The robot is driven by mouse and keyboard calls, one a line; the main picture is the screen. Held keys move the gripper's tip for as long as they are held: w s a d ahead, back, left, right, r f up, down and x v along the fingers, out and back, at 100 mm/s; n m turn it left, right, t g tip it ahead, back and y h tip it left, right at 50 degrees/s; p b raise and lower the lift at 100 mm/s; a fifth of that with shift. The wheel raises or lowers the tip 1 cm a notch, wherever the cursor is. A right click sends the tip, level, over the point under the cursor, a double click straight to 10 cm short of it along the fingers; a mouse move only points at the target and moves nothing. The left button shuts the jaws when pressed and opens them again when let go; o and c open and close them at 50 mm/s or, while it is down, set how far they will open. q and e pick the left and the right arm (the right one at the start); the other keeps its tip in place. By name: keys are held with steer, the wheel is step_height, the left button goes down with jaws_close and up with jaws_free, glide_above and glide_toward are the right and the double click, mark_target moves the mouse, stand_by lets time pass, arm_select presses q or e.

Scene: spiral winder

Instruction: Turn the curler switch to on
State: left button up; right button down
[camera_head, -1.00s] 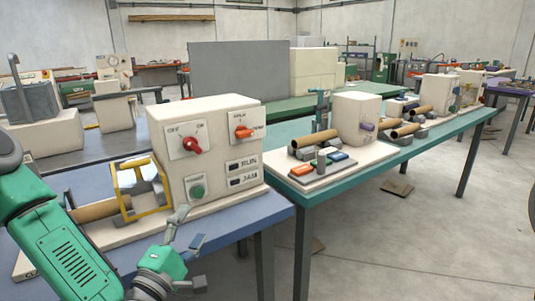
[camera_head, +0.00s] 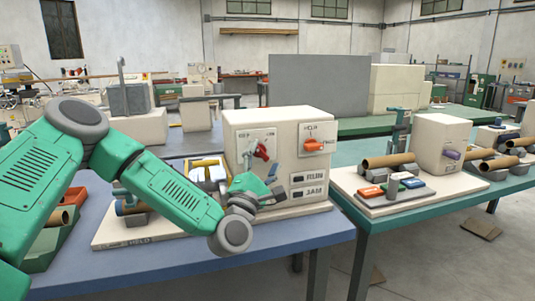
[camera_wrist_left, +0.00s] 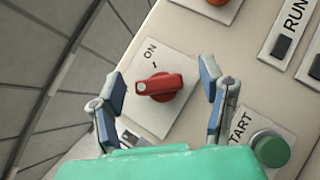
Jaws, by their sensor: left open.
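The curler switch is a red rotary knob (camera_head: 262,151) on a pale plate on the front of the cream machine (camera_head: 290,122). The plate carries OFF and ON labels. In the left wrist view, the red knob (camera_wrist_left: 160,88) sits below the ON label, with a white mark at its left end. The OFF label is not visible there. My left gripper (camera_head: 262,172) is in front of the machine, just below the knob. In the left wrist view its open fingers (camera_wrist_left: 163,82) stand on either side of the knob, with gaps on both sides. My right gripper is not in view.
An orange knob (camera_head: 314,145) is to the right of the switch, with RUN and JAM plates below it. A green START button (camera_wrist_left: 271,149) is near the right finger in the wrist view. A yellow-framed guard (camera_head: 207,165) stands left of the machine. The blue table's (camera_head: 290,237) front is clear.

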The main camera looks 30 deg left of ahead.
mark_target(258, 153)
arm_select(q)
steer(key=shift+w+a, duration=0.65)
steer(key=shift+a, duration=0.35)
steer(key=shift+w+a, duration=0.1)
steer(key=shift+a, duration=0.35)
steer(key=shift+d+r, duration=0.15)
steer(key=shift+d, duration=0.3)
steer(key=shift+c, duration=0.8)
steer(key=shift+d, duration=0.4)
steer(key=c, duration=1)
steer(key=shift+a, duration=0.25)
steer(key=shift+p, duration=0.3)
steer(key=shift+m+g+h+p, duration=0.3)
steer(key=shift+m+h+p, duration=0.1)
steer(key=shift+m+p, duration=0.3)
steer(key=m+g+p, duration=0.4)
steer(key=m+p, duration=0.1)
steer(key=p, duration=0.4)
steer(key=m+g+h+p, duration=0.1)
steer(key=m+g+p, duration=0.4)
steer(key=p, duration=0.4)
steer(key=shift+h+p, duration=0.3)
steer(key=shift+p, duration=0.1)
steer(key=shift+m+g+p, duration=0.4)
steer(key=shift+g+p, duration=0.2)
steer(key=shift+p, duration=0.25)
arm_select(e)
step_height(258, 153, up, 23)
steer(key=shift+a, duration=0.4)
